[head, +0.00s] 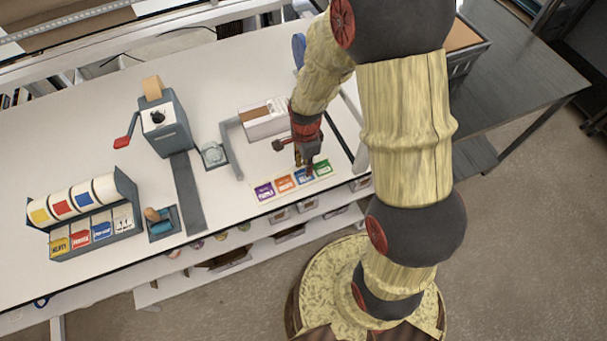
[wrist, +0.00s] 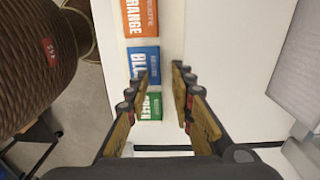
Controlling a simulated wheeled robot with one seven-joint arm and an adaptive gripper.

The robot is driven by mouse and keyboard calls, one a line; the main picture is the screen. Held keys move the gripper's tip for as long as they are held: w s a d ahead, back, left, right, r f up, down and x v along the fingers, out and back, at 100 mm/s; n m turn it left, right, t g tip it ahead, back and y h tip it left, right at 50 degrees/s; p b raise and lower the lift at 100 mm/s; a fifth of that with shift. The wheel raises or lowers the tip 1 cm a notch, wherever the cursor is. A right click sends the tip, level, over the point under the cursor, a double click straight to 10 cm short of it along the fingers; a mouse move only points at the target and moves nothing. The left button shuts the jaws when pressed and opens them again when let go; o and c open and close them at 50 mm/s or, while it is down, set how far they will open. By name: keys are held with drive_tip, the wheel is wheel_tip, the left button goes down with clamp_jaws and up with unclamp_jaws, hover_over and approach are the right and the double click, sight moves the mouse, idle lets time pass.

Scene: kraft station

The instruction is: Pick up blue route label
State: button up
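The blue route label (head: 303,176) lies flat in a row of coloured labels near the table's front edge, between the orange and green ones. It shows in the wrist view (wrist: 144,62), with its lettering partly readable. My gripper (wrist: 160,72) is open, its two fingers apart with nothing held between them. In that view the left fingertip overlaps the lower part of the blue label and the right fingertip is over bare white surface. In the head view my gripper (head: 308,164) is just above the blue label and partly hides it. Its height above the label is unclear.
The orange label (head: 285,184), purple label (head: 264,191) and green label (head: 322,168) share the row. A white box (head: 264,121) stands behind my gripper. A grey dispenser with a red handle (head: 160,122) and a roll rack (head: 85,210) are further left.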

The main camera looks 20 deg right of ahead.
drive_tip(key=shift+c, duration=1.3)
clamp_jaws()
